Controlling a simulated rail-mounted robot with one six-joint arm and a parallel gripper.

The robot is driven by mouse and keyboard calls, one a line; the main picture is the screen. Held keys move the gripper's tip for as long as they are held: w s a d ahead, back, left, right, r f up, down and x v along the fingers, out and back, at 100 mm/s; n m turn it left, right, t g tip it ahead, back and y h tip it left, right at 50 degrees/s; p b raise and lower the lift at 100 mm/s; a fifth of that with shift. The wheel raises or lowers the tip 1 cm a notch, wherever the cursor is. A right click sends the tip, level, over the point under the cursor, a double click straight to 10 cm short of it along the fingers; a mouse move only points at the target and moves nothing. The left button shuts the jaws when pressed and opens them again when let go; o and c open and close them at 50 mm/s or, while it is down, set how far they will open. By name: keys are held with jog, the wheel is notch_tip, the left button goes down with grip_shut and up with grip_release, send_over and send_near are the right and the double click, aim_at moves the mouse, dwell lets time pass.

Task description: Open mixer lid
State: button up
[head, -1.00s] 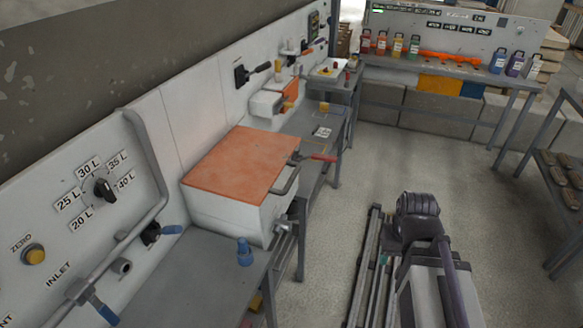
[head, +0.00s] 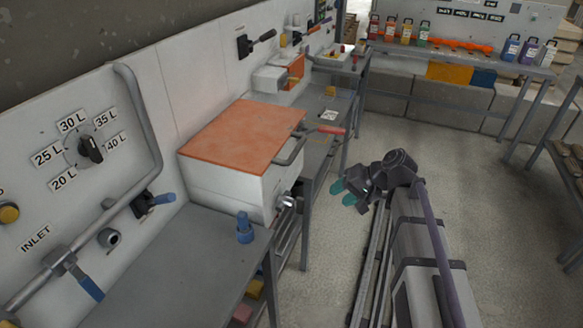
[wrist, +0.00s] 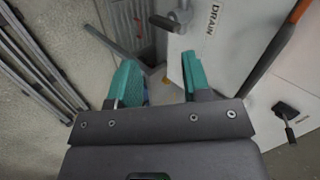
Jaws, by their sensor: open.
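The mixer is a white box with a flat orange lid (head: 245,135) on the bench at the left of the head view. The lid lies shut on the box. A grey bar handle (head: 291,151) is on its right edge. My gripper (head: 357,194) is open and empty, to the right of the mixer and apart from it, with teal fingers. In the wrist view my gripper (wrist: 158,80) has its two fingers spread. Beyond them the white side with the DRAIN label (wrist: 212,18) and a grey drain fitting (wrist: 178,20) show at a tilt.
A red-handled lever (head: 331,130) sticks out behind the mixer. Coloured containers (head: 405,32) stand on the far shelf. The floor between rail and bench is clear.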

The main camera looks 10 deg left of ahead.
jog(key=w+a+r+y, duration=0.2)
jog(key=w+a+y, duration=0.1)
jog(key=w+a, duration=0.15)
jog(key=m+t+y, duration=0.2)
jog(key=y, duration=0.2)
send_near(299, 150)
jog(key=a, duration=0.2)
jog(key=x, duration=0.3)
jog(key=b+x, duration=0.1)
jog(key=x, duration=0.3)
jog(key=b+x, duration=0.1)
jog(key=x, duration=0.2)
jog(key=shift+w+a+f, duration=0.2)
jog(key=shift+w+f, duration=0.15)
jog(key=shift+c, duration=0.4)
grip_shut()
